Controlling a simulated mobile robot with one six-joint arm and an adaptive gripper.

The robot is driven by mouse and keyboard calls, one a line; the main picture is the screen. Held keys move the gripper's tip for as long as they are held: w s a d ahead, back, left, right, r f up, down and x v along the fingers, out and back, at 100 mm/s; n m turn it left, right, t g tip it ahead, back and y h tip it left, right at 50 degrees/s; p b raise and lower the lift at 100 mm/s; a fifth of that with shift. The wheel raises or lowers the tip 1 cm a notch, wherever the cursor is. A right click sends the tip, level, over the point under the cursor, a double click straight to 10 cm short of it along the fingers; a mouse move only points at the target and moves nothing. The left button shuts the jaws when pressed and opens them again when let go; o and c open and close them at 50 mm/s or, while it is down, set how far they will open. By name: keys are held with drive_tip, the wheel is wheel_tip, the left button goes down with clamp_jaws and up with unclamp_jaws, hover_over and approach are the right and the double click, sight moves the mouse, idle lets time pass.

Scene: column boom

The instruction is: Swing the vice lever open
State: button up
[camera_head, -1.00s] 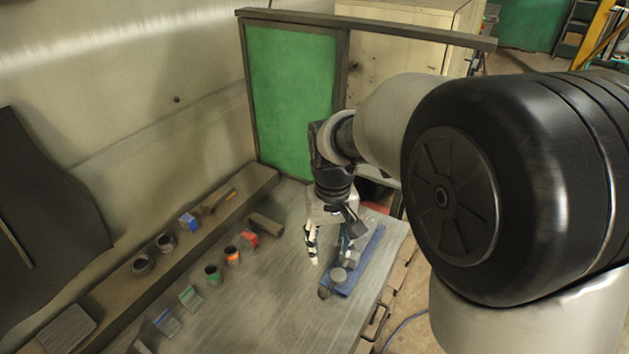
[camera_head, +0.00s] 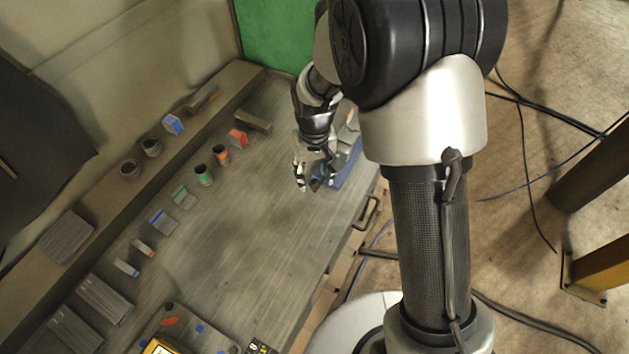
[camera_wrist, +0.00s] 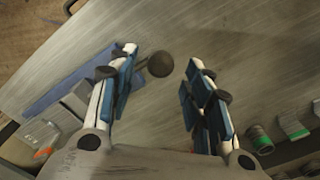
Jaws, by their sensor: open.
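The blue vice (camera_head: 347,165) lies near the right edge of the bench, partly hidden behind my arm and gripper. It also shows in the wrist view at the left, as a blue base (camera_wrist: 72,92) with grey parts. A dark round knob (camera_wrist: 160,64), which looks like the end of the vice lever, sits in the gap between my fingertips in the wrist view. My gripper (camera_head: 306,188) points down beside the vice. In the wrist view my gripper (camera_wrist: 160,60) is open; contact with the knob cannot be told.
Green (camera_head: 204,175) and orange (camera_head: 221,154) ringed cups and a red block (camera_head: 238,138) stand in a row on the bench to the left. A raised ledge (camera_head: 150,175) with more items runs along the wall. The bench middle (camera_head: 230,230) is clear.

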drive_tip(key=shift+f, duration=1.15)
drive_tip(key=shift+c, duration=0.5)
clamp_jaws()
